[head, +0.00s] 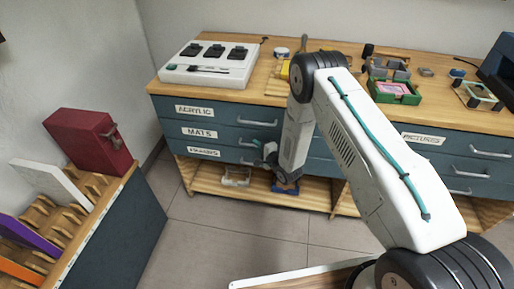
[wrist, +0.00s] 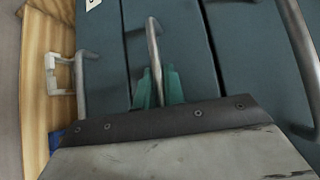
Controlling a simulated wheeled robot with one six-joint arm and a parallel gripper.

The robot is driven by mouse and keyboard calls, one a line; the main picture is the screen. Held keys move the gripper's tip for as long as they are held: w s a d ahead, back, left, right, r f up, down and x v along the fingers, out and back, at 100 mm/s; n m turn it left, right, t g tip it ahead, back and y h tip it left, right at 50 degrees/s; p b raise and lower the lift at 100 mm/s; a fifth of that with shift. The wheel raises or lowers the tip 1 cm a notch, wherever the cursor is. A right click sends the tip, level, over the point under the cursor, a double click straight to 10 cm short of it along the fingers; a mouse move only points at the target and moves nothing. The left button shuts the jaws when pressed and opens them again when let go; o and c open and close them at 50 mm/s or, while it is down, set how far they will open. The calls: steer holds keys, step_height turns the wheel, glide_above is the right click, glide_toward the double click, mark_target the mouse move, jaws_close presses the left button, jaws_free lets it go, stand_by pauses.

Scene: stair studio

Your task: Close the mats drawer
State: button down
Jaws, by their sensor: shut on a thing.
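The mats drawer (head: 226,138) is the middle one of three blue-grey drawers in the left stack, with a "MATS" label (head: 199,132). Its front looks about level with its neighbours; any small gap is too fine to tell. In the wrist view its metal bar handle (wrist: 153,42) runs up the middle, between the teal fingertips of my gripper (wrist: 157,88). My gripper is shut on this handle. In the head view my gripper (head: 264,152) is at the drawer's right part, and my arm hides the stack's right end.
The acrylic drawer (head: 228,115) is above and the frames drawer (head: 222,156) below. An open wooden shelf (head: 212,184) under them holds small items. A red box (head: 92,141) sits on a slotted rack at left. The grey floor (head: 215,235) before the drawers is clear.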

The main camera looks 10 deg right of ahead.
steer(key=c, duration=1.8)
jaws_free()
steer(key=shift+w+d+r, duration=0.1)
steer(key=shift+w, duration=0.2)
steer(key=shift+o, duration=0.2)
steer(key=shift+s+d, duration=0.1)
steer(key=f+v, duration=0.1)
steer(key=v, duration=0.6)
steer(key=shift+s+r, duration=0.45)
steer(key=shift+r, duration=0.05)
